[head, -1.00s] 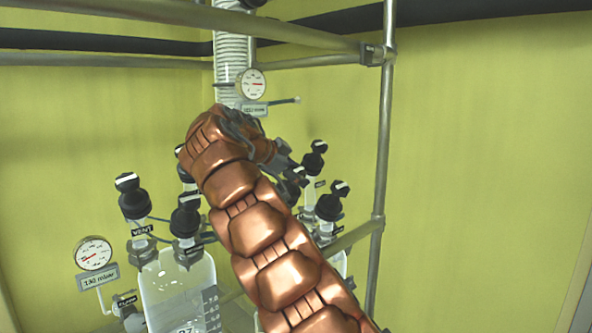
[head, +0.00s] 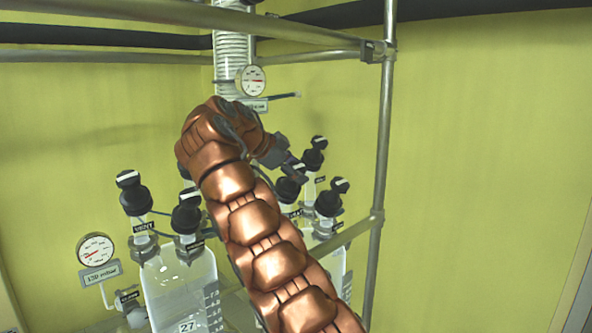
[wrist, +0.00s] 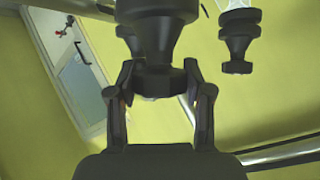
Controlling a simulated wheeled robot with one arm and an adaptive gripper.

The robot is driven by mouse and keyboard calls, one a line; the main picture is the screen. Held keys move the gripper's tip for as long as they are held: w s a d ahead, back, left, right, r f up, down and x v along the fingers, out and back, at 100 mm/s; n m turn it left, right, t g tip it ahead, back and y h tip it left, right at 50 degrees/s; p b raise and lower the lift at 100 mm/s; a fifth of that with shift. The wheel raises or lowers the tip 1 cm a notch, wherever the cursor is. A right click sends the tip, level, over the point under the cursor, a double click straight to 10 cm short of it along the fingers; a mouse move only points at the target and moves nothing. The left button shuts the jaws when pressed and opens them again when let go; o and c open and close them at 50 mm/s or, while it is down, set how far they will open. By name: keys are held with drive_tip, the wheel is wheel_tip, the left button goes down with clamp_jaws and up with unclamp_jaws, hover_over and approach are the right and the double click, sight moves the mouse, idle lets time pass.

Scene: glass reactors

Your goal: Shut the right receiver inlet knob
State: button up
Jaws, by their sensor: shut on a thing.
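The right receiver (head: 327,263) is a glass vessel partly hidden behind my arm, with several black knobs on top. My gripper (head: 295,167) reaches its front-left knob from the upper left. I take this as the right receiver inlet knob (head: 288,190); its label is too small to read. In the wrist view my gripper (wrist: 160,98) has one finger on each side of the cap of this black knob (wrist: 160,50) and is shut on it. In the head view the cap is hidden by the fingers.
Two more black knobs (head: 314,158) (head: 329,203) stand close to the right; one knob (wrist: 238,40) shows in the wrist view. The left receiver (head: 180,285) stands at left with its own knobs. A metal post (head: 381,150) and rails frame the right side.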

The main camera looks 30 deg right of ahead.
drive_tip(key=o, duration=1.2)
drive_tip(key=shift+c, duration=0.2)
drive_tip(key=shift+a+r, duration=0.35)
drive_tip(key=shift+a, duration=0.15)
drive_tip(key=s+a, duration=0.1)
drive_tip(key=a, duration=1)
drive_tip(key=shift+s+a, duration=0.3)
drive_tip(key=shift+s, duration=0.05)
drive_tip(key=shift+a, duration=0.1)
drive_tip(key=shift+s, duration=0.1)
